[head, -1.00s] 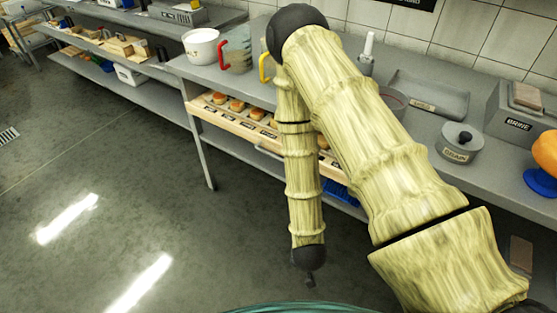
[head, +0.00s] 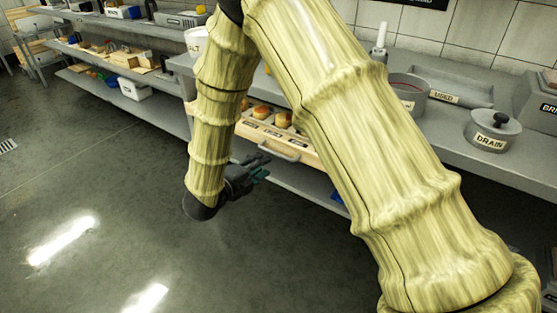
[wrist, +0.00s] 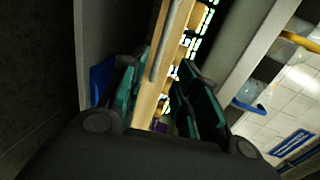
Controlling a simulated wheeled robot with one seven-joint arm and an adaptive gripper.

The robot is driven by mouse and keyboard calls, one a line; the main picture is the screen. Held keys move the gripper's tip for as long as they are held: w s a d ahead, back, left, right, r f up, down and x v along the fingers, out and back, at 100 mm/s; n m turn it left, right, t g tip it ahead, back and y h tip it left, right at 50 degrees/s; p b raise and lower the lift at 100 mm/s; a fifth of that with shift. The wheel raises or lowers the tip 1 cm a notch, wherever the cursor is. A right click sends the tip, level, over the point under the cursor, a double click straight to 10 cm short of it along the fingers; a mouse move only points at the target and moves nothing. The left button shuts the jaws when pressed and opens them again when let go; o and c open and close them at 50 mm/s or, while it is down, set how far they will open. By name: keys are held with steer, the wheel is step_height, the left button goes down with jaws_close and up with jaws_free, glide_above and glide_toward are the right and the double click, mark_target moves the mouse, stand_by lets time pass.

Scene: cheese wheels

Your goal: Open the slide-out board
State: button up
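The slide-out board (head: 306,152) is a pale wooden shelf under the grey counter, carrying small orange-topped cheeses and dark labels. A grey bar handle (head: 278,151) is on its front face. My arm hides part of the board. My gripper (head: 262,169) is just in front of and slightly below the handle, apart from it in the head view. In the wrist view, my gripper's teal-padded fingers (wrist: 164,66) are spread, with the board (wrist: 180,45) and its handle (wrist: 158,50) running ahead between them. Nothing is held.
The counter (head: 455,140) above holds a drain pot (head: 493,132), a round grey pan (head: 408,92) and a tray marked used (head: 455,92). A lower shelf (head: 290,185) runs beneath the board. The floor (head: 100,170) to the left is clear.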

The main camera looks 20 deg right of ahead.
mark_target(277, 155)
steer(key=x, duration=1)
steer(key=shift+w+d+b, duration=0.1)
steer(key=shift+d+b, duration=0.05)
steer(key=shift+b, duration=0.2)
jaws_close()
